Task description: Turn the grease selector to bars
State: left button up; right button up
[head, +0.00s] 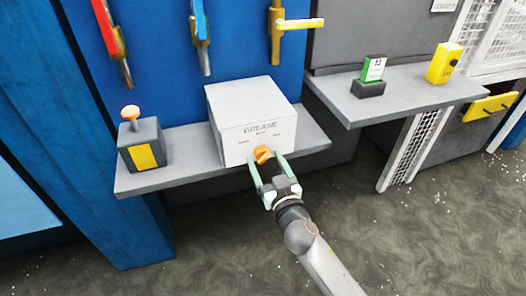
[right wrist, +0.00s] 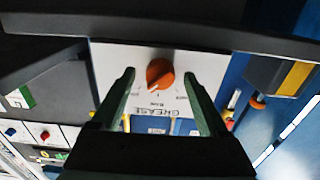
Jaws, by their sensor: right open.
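The grease selector is a white box (head: 250,108) marked GREASE on the grey shelf, with an orange knob (head: 263,153) low on its front. My right gripper (head: 267,160) is at the box front, open, its green fingers either side of the knob. In the right wrist view, the orange knob (right wrist: 159,72) sits between the spread fingertips (right wrist: 160,74), with a visible gap on each side. The lettering appears upside down there, and the knob's pale mark points to the lower left. The small position labels are too blurred to read surely. My left gripper is not in view.
A dark box (head: 140,146) with a yellow patch and orange-topped button stands left on the shelf (head: 170,181). Coloured handles (head: 277,30) hang above. A second shelf (head: 410,95) at right holds a green-and-white card (head: 374,68) and a yellow box (head: 445,63).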

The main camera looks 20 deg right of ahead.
jog(key=shift+w, duration=0.3)
grip_shut()
dwell(0.6)
